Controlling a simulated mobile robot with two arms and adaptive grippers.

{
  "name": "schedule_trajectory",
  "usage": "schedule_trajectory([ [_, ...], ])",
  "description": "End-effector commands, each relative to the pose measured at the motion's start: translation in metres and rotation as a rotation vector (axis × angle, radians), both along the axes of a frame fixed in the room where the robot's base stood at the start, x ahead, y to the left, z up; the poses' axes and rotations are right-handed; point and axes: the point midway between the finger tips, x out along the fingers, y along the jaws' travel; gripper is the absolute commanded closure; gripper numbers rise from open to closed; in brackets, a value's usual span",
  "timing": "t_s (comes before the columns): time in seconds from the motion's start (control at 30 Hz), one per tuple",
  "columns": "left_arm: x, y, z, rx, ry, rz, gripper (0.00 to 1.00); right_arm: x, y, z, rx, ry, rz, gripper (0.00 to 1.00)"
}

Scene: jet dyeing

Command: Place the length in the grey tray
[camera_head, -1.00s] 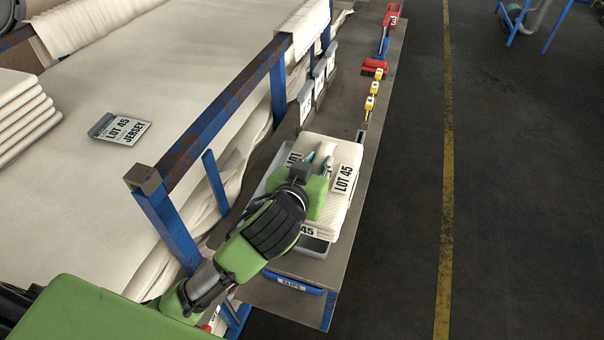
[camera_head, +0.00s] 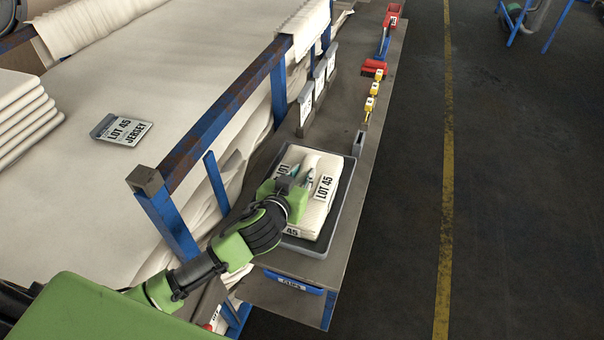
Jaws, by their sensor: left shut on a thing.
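The length (camera_head: 318,207) is a folded cream cloth with white LOT 45 labels. It sits low within the rim of the grey tray (camera_head: 342,194) on the grey shelf. Whether its underside touches the tray floor, I cannot tell. My left gripper (camera_head: 304,168) is over the cloth, with its fingers shut on it near the far end. The gripper body hides part of the cloth and the tray's left side. My right gripper is not in view.
A blue frame rail (camera_head: 225,105) runs along the shelf's left side. Grey label holders (camera_head: 306,103), yellow tags (camera_head: 370,103) and a red brush (camera_head: 374,67) stand farther along the shelf.

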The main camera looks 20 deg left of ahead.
Motion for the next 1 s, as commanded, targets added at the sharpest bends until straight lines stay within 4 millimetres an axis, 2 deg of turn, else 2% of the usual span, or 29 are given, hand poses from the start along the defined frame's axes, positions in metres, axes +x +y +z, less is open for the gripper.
schedule_trajectory([
  [0.03,-0.001,0.0,-0.002,0.0,0.005,0.0,0.73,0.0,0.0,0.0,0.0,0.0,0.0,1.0],
  [0.1,-0.001,0.0,-0.002,0.0,0.005,0.0,0.62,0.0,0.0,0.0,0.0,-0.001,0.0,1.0],
  [0.43,-0.002,0.0,-0.001,0.0,0.004,0.0,0.62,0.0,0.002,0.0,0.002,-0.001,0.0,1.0],
  [0.57,-0.009,0.0,0.001,0.0,0.005,0.0,0.62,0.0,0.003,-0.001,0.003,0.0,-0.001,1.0],
  [0.67,-0.022,0.0,0.006,-0.002,0.004,-0.001,0.62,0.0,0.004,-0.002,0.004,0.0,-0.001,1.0],
  [1.0,-0.082,0.003,0.031,-0.001,0.004,0.0,0.62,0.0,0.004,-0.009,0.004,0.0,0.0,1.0],
])
